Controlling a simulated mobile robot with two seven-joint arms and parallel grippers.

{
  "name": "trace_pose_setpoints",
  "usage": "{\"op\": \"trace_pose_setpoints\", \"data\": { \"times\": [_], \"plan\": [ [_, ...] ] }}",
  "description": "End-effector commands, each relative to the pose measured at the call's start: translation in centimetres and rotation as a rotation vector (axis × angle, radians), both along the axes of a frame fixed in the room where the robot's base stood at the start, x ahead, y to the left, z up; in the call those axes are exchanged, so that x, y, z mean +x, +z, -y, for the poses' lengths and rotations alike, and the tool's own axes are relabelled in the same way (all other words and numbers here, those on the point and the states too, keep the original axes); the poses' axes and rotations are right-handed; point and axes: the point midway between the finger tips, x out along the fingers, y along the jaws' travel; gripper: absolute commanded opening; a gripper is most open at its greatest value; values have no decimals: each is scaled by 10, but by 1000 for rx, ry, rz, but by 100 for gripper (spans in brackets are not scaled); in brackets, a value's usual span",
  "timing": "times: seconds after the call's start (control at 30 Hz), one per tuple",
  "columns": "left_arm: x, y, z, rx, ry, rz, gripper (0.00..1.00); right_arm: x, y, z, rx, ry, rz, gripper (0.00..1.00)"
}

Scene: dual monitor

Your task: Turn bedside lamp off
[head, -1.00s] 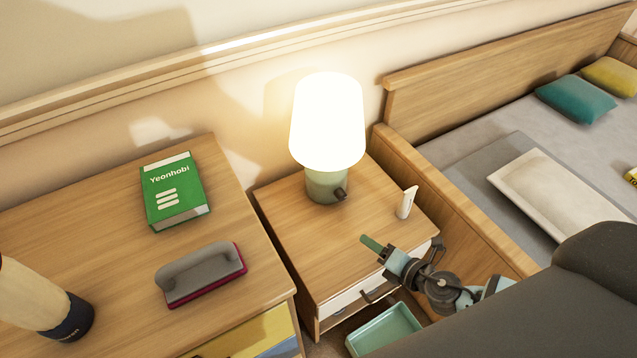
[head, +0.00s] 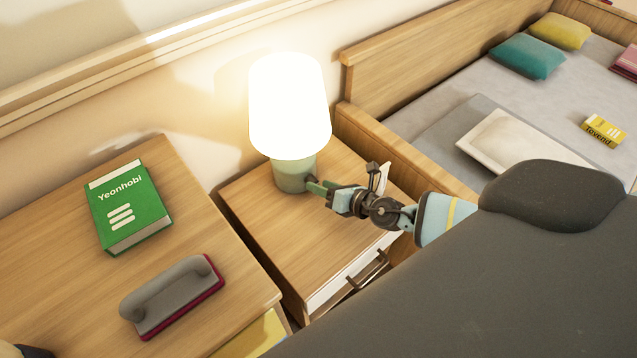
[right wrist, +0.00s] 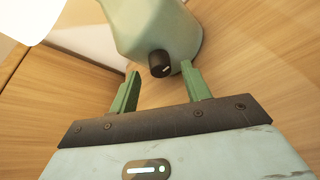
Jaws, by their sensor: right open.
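The bedside lamp has a brightly glowing white shade (head: 289,105) and a green base (head: 292,176), and stands upright on the nightstand (head: 270,218). A dark knob (right wrist: 159,63) sticks out of the base (right wrist: 160,30) in the right wrist view; in the head view my gripper hides it. My right gripper (head: 312,187) is at the front right of the lamp base. In the right wrist view its green fingers (right wrist: 160,82) are spread apart, with the knob between and just beyond their tips. Contact cannot be told. My left gripper is out of view.
A small white object (head: 383,178) stands behind my right gripper on the nightstand. A dresser (head: 75,285) at left holds a green book (head: 128,208) and a grey-and-red brush (head: 172,296). The bed (head: 430,150) is to the right. The nightstand's front left top is clear.

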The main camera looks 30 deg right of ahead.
Motion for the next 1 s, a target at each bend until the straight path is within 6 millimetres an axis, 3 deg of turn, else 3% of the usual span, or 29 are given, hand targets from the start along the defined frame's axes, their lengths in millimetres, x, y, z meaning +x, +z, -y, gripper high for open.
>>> {"op": "trace_pose_setpoints", "data": {
  "times": [0.2,0.5,0.83,1.0],
  "plan": [
    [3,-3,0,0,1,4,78,14,-6,-5,1,0,-1,48],
    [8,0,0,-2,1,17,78,16,-6,-5,1,0,-1,46],
    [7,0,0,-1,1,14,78,16,-6,-5,0,-1,-2,3],
    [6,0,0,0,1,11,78,16,-5,-5,-8,-1,0,3]
  ]
}}
